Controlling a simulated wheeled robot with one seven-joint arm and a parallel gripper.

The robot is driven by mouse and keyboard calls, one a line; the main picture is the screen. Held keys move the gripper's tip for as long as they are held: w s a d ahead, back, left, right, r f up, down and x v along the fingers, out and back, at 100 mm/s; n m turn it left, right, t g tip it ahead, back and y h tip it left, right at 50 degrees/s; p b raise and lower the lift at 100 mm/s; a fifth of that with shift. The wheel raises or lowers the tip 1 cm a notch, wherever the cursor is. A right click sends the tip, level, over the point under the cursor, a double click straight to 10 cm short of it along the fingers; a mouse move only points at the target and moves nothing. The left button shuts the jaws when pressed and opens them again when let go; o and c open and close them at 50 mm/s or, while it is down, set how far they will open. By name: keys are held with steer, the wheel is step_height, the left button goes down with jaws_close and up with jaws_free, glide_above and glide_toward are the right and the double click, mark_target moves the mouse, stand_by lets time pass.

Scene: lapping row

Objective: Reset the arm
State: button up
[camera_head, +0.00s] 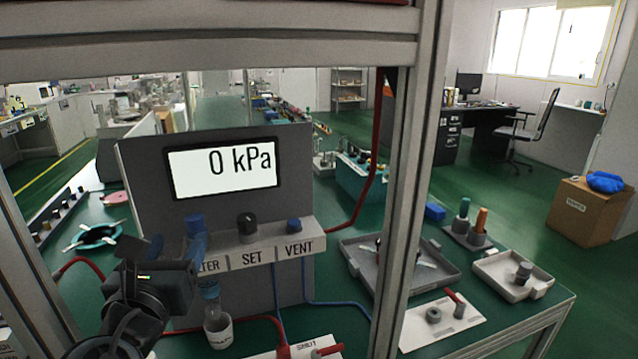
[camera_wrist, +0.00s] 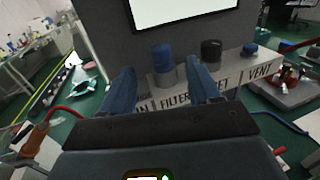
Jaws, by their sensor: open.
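My gripper (camera_head: 176,245) is at the lower left of the head view, in front of the left end of the grey panel (camera_head: 140,175). In the wrist view my gripper (camera_wrist: 163,88) shows two blue fingers spread wide with nothing held between them. The blue filter knob (camera_wrist: 162,58) appears beyond and between the fingertips; it also shows in the head view (camera_head: 195,221). I cannot tell whether a finger touches it. The black SET knob (camera_head: 247,223) and blue VENT knob (camera_head: 294,226) are to the right. The panel's display (camera_head: 222,171) reads 0 kPa.
Metal frame posts (camera_head: 408,190) stand close in front. Red hose (camera_head: 372,160) and blue tubing (camera_head: 330,302) run beside the panel. A grey tray (camera_head: 362,275) and a small white tray (camera_head: 540,288) are at right.

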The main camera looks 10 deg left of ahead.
steer(key=s+d+f+m+g, duration=0.25)
steer(key=d+f+m, duration=0.25)
steer(key=d+f, duration=0.55)
steer(key=s+d+f+m+g, duration=0.1)
steer(key=s+d+f+m, duration=0.3)
steer(key=d+f, duration=0.7)
steer(key=s+d+f+m, duration=0.2)
steer(key=s+d+m, duration=0.3)
steer(key=d, duration=0.3)
steer(key=s+d+f+m, duration=0.1)
steer(key=s+d+m, duration=0.5)
steer(key=d, duration=0.2)
steer(key=s+d+r+m+h, duration=0.2)
steer(key=s+d+r+m, duration=0.4)
steer(key=s+m, duration=0.3)
steer(key=s+d+r+m+t+h, duration=0.1)
steer(key=s+d+r+m+h, duration=0.2)
steer(key=s+d+r+m, duration=0.4)
steer(key=s+d+m, duration=0.1)
steer(key=s+m, duration=0.2)
steer(key=s, duration=0.1)
steer(key=shift+d, duration=0.2)
steer(key=shift+s+f, duration=0.1)
steer(key=shift+c, duration=0.2)
